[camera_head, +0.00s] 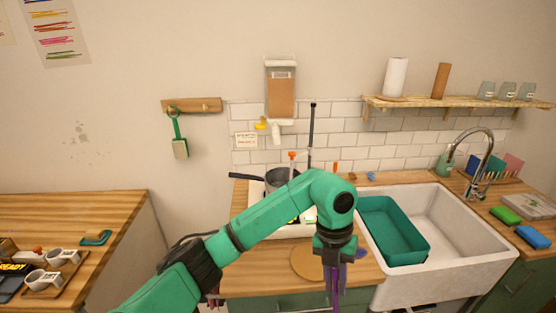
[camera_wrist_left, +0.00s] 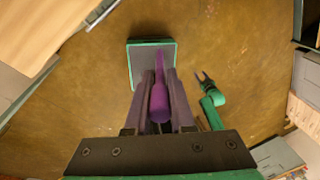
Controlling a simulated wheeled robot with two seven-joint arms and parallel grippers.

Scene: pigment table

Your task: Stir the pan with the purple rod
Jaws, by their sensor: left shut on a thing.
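My left gripper (camera_head: 334,268) points down by the front edge of the counter and is shut on the purple rod (camera_head: 336,292). The rod also shows between the fingers in the left wrist view (camera_wrist_left: 159,98), pointing away from the palm. The dark grey pan (camera_head: 280,176) stands at the back of the counter, its handle to the left; my left arm hides part of it and its surroundings. The rod is apart from the pan, in front and to the right. My right gripper (camera_wrist_left: 204,77) shows small in the left wrist view, with its fingers apart and empty.
A round wooden board (camera_head: 306,262) lies beside the left gripper. A teal basin (camera_head: 392,232) sits in the white sink (camera_head: 455,238) to the right. A thin dark upright post (camera_head: 311,135) and orange-topped items stand near the pan. A side table with cups (camera_head: 62,257) is at left.

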